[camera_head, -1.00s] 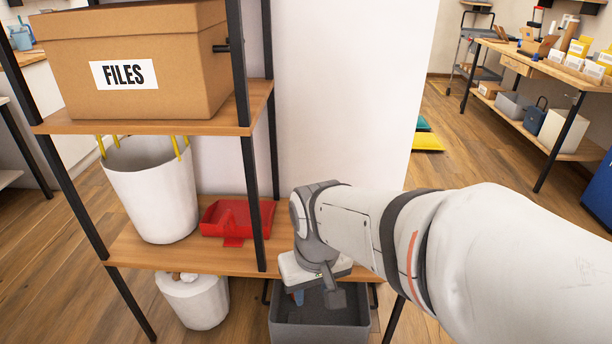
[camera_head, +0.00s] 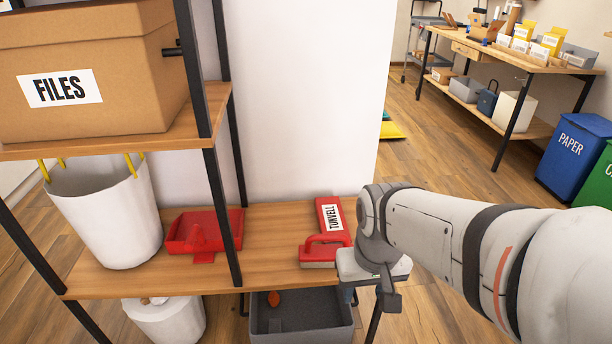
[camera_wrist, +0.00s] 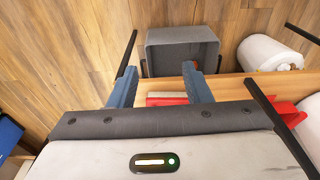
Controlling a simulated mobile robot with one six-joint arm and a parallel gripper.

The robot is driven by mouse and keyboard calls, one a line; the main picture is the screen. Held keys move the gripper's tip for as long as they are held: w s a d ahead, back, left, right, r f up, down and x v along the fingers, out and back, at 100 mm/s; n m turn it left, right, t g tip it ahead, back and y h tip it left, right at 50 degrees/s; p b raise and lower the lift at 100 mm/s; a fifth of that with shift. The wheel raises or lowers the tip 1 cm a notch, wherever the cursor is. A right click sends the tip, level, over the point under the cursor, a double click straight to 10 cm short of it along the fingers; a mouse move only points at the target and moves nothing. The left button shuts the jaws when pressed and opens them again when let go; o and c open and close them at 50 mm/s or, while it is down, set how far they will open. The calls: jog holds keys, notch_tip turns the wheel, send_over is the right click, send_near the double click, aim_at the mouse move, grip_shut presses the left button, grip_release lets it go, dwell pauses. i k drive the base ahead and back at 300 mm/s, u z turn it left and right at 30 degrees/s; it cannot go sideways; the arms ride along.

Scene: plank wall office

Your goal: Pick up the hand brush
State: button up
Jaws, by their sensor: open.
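The hand brush (camera_head: 322,249), red with a pale lower edge and a looped handle, lies on the lower wooden shelf, just left of my wrist in the head view. In the wrist view, part of the red and pale brush (camera_wrist: 166,99) shows between the fingers, its near part hidden by my gripper body. My gripper (camera_wrist: 160,70) is open, with its two blue fingers apart and nothing held. In the head view the fingers are mostly hidden behind my wrist. I cannot tell the height of the fingers above the brush.
A red dustpan (camera_head: 190,238) and a white basket (camera_head: 112,212) share the shelf (camera_head: 270,220). A red box labelled TUNVELL (camera_head: 327,213) stands behind the brush. A black post (camera_head: 222,215) rises left of it. A grey bin (camera_head: 300,335) is below the front edge.

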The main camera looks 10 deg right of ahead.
aim_at(310, 255)
jog(key=z, duration=0.05)
jog(key=k, duration=1.3)
jog(key=u, duration=0.65)
jog(key=i, duration=1.9)
jog(key=z, duration=0.7)
